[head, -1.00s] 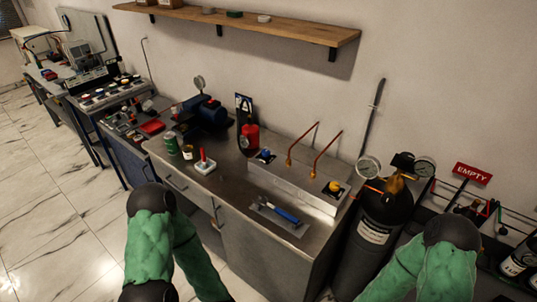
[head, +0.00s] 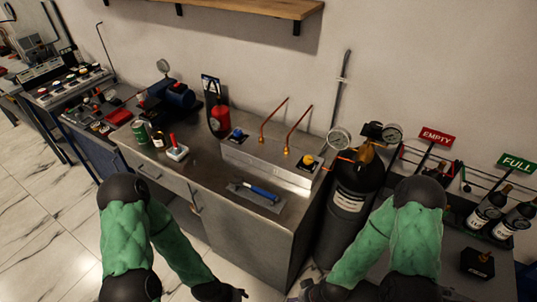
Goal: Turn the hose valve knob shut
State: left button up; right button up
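A black gas cylinder (head: 350,205) stands upright right of the metal bench. Its brass valve and regulator (head: 368,150) sit on top between two round gauges. A metal box (head: 265,160) on the bench carries a blue knob (head: 237,134) and a yellow knob (head: 307,160), with two copper pipes between. I cannot tell which knob is the hose valve's. My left gripper (head: 238,294) and my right gripper (head: 302,292) show small and dark at the bottom edge, in front of the bench and apart from box and cylinder. Their fingers are partly cut off.
A trowel with a blue handle (head: 262,193) lies on the bench front. Bottles and EMPTY and FULL signs (head: 516,162) are at the right.

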aim_at(237, 133)
jog(key=i+j, duration=0.15)
jog(key=j, duration=0.25)
jog(key=i+j+z, duration=0.25)
jog(key=j, duration=0.2)
jog(key=j+z, duration=0.2)
jog(key=j, duration=0.2)
jog(key=j+z, duration=0.25)
jog(key=j, duration=0.25)
